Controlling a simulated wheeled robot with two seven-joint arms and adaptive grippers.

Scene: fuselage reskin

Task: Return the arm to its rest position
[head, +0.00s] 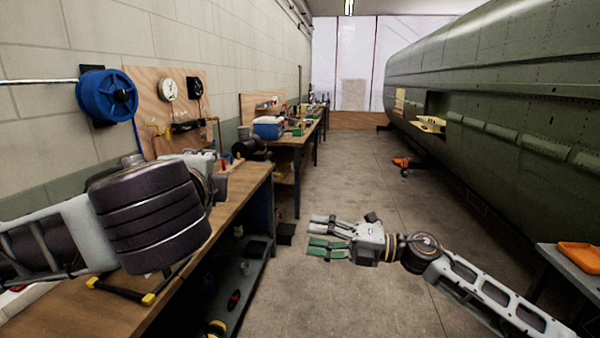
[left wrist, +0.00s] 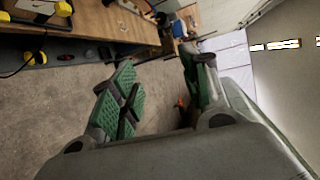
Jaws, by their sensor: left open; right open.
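My right arm comes in from the lower right of the head view. Its gripper (head: 324,236) is open and empty, with its green-padded fingers apart over the bare floor. My left arm fills the left of the head view, above the workbench (head: 238,196); its dark wrist housing largely hides the gripper there. In the left wrist view, my left gripper (left wrist: 160,92) is open, its green-padded fingers spread wide with nothing between them. The floor and the bench edge show beyond it.
A blue hose reel (head: 106,95) hangs on the left wall. A green fuselage (head: 500,90) runs along the right side. An orange tray (head: 578,256) lies on a table at the right edge. The concrete aisle (head: 350,180) between bench and fuselage is mostly clear.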

